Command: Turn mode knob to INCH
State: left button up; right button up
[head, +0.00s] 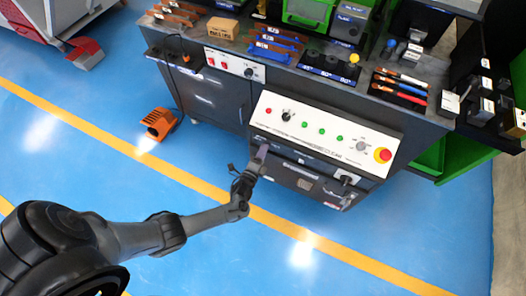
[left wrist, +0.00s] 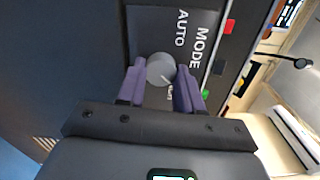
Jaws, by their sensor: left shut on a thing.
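The mode knob (left wrist: 160,69) is a round grey knob on a dark panel in the left wrist view. The word MODE stands to its right and AUTO above it. A third label below right of it is partly hidden by a finger. A short white pointer line on the knob points down-right, toward that hidden label. My left gripper (head: 262,152) reaches the dark front below the white control panel (head: 325,137). Its purple fingers are shut on the knob, one on each side. The knob cannot be made out in the head view. My right gripper is not in view.
Tools and bins crowd the bench above. An orange object (head: 159,123) lies on the blue floor. The floor in front of the cabinet is clear.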

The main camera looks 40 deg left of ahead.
pick_arm(q)
jog(key=o, duration=1)
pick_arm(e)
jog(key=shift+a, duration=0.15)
pick_arm(q)
jog(key=shift+o, duration=0.2)
